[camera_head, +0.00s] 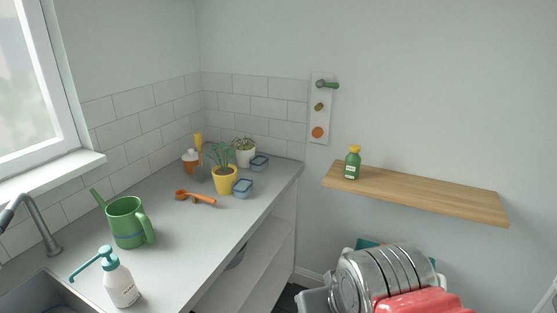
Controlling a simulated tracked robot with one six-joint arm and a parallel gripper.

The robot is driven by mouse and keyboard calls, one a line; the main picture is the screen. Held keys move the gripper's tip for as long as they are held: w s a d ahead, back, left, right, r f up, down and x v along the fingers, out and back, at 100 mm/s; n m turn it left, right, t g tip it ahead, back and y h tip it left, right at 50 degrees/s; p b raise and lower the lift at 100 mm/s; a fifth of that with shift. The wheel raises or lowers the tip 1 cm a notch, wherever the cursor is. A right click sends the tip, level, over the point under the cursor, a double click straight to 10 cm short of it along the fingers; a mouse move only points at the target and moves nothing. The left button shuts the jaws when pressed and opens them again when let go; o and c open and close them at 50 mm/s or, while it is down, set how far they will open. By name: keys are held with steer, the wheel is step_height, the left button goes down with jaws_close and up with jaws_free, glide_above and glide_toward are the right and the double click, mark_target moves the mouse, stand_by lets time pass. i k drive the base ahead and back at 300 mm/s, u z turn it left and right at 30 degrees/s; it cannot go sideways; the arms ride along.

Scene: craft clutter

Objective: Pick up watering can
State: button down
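A green watering can (127,224) stands upright on the grey counter (187,242) at the left. Its thin spout points up and to the left, and its handle is on the right side. It stands between the faucet and the orange tool. No gripper shows clearly in the head view, so I cannot tell whether it is open or shut.
A white spray bottle (117,280) with a teal nozzle stands in front of the can. A grey faucet (38,222) and sink (45,291) lie left. An orange tool (196,198), potted plants (224,179) and blue containers (242,188) are behind. A wooden shelf (420,195) is right.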

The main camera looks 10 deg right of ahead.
mark_target(131, 227)
steer(key=z, duration=1.2)
steer(key=k, duration=0.8)
steer(key=u, duration=1)
steer(key=i, duration=1)
steer(key=u, duration=0.05)
